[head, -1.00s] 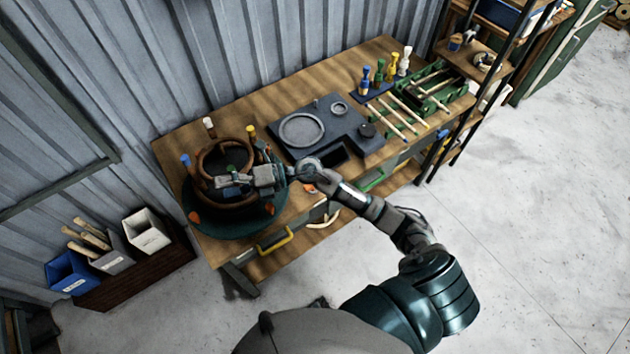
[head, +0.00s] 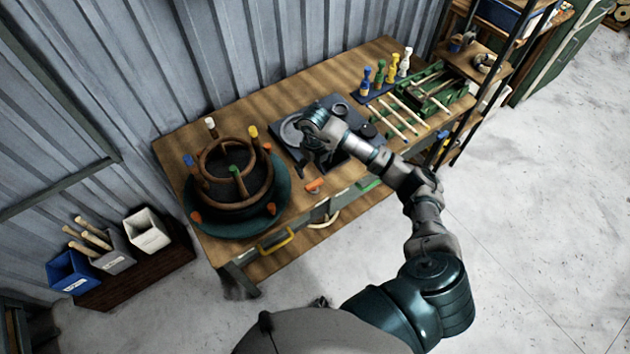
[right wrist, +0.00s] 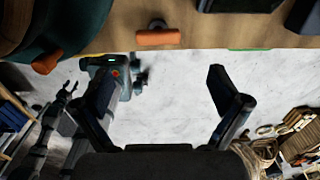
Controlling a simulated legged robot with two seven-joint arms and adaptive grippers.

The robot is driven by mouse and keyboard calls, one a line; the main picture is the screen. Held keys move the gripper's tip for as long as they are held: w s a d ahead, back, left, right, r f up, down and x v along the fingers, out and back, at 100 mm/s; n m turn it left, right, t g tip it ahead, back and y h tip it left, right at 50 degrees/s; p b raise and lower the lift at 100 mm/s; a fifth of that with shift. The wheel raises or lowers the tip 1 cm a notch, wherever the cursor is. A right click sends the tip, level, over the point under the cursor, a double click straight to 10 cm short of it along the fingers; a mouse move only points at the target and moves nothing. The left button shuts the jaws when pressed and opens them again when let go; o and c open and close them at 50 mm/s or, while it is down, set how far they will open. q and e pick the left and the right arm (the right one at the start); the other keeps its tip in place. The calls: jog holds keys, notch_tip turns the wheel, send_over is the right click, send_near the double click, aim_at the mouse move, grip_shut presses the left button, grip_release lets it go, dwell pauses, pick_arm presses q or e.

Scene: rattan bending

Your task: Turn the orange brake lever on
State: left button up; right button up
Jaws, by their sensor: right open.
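The orange brake lever (head: 314,186) sits at the front edge of the workbench, right of the round bending jig. In the right wrist view the lever (right wrist: 158,37) lies across the bench edge, beyond and roughly between the fingers. My right gripper (head: 316,155) is over the dark metal plate, above and behind the lever, pointing down. Its fingers (right wrist: 158,82) are spread wide and hold nothing. They are apart from the lever.
The round jig (head: 277,214) with dark rings and coloured pegs stands left on the bench. A yellow drawer handle (head: 276,240) sticks out in front. Bins (head: 147,232) stand on the left. The floor in front is clear.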

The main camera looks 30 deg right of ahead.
aim_at(314, 184)
jog(key=f, duration=0.9)
jog(key=shift+a, duration=0.2)
pick_arm(q)
jog(key=shift+a+r, duration=0.15)
jog(key=shift+a, duration=0.35)
pick_arm(e)
jog(key=shift+d+f, duration=0.2)
jog(key=shift+f, duration=0.15)
jog(key=shift+a, duration=0.2)
jog(key=c, duration=1.2)
jog(key=shift+o, duration=0.2)
